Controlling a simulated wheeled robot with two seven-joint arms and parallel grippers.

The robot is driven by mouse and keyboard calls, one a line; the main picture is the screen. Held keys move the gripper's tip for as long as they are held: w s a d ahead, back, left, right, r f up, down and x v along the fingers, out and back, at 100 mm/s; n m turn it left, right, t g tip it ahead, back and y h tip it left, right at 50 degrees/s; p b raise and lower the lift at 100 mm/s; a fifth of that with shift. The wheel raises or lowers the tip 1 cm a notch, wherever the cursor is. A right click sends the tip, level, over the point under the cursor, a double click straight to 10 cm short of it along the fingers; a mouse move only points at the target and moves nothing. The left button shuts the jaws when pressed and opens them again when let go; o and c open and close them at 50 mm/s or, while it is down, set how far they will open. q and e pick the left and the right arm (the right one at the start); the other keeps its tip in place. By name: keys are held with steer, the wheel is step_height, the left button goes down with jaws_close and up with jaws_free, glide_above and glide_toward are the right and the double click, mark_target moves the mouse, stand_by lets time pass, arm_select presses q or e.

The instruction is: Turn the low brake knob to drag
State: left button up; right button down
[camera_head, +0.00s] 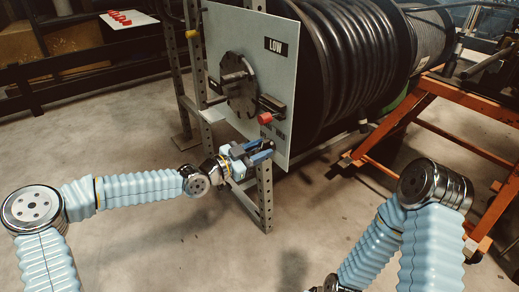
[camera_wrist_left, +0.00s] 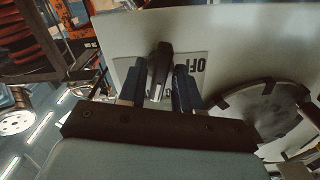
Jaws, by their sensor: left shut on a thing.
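The brake knob (camera_wrist_left: 158,72) is a dark lever-shaped handle on the grey panel (camera_head: 228,50), over a pale label plate on which "OFF" (camera_wrist_left: 190,67) can be read upside down. My left gripper (camera_head: 262,151) is at the lower part of the panel, with its blue fingers pointing at it. In the left wrist view the two fingers of my left gripper (camera_wrist_left: 158,82) stand on either side of the knob and are shut on it. In the head view the gripper hides the knob. The panel carries a "LOW" sign (camera_head: 276,45) at its top. My right gripper is out of view.
Above my left gripper a red cap (camera_head: 265,118) sits on a dark block. A round dark disc (camera_head: 240,98) with a crank is further left on the panel. A large black hose reel (camera_head: 350,60) stands behind it. An orange frame (camera_head: 425,90) stands right. The floor in front is clear.

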arm_select(q)
steer(key=n, duration=0.4)
steer(key=shift+n, duration=0.3)
steer(key=n, duration=0.4)
stand_by(0.3)
steer(key=o, duration=0.7)
steer(key=v, duration=1.4)
steer(key=shift+p, duration=0.4)
steer(key=shift+d, duration=0.1)
